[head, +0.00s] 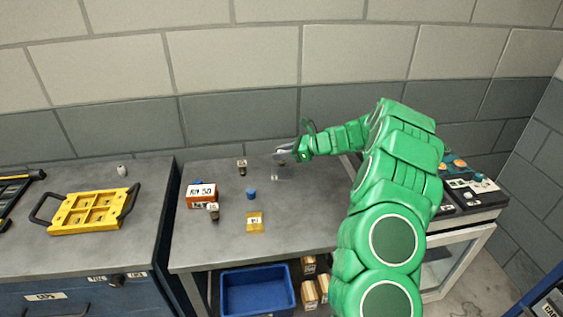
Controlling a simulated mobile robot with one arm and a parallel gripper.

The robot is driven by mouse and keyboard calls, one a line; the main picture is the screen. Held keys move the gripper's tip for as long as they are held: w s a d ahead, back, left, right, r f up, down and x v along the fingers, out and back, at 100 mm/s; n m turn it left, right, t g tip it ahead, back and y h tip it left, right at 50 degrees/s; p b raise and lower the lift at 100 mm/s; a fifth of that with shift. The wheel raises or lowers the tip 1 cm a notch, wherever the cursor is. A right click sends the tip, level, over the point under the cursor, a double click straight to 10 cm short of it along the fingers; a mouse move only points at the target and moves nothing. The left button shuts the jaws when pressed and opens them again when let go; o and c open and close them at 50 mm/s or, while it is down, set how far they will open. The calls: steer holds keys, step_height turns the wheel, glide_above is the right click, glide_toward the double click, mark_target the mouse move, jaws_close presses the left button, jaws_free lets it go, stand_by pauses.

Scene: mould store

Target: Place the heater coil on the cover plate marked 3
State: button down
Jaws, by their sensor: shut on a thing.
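My gripper (283,153) is at the back of the middle grey table, low over its surface near the wall. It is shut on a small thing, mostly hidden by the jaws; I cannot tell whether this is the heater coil. A small pale item (275,177) shows just below the jaws. A yellow square plate (254,226) with a white label lies near the table's front; its mark is too small to read surely, so I cannot confirm it is the cover plate marked 3.
On the table (310,222) are an orange-red labelled box (201,201), a blue cylinder (251,193) and two small dark pieces with pale tops (242,168) (213,212). A yellow tray (88,212) lies on the left cabinet. A blue bin (258,292) is below. The table's right-front is clear.

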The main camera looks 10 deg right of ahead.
steer(key=shift+w+f, duration=0.6)
steer(key=shift+f, duration=1.7)
steer(key=c, duration=0.8)
jaws_free()
steer(key=shift+f, duration=0.1)
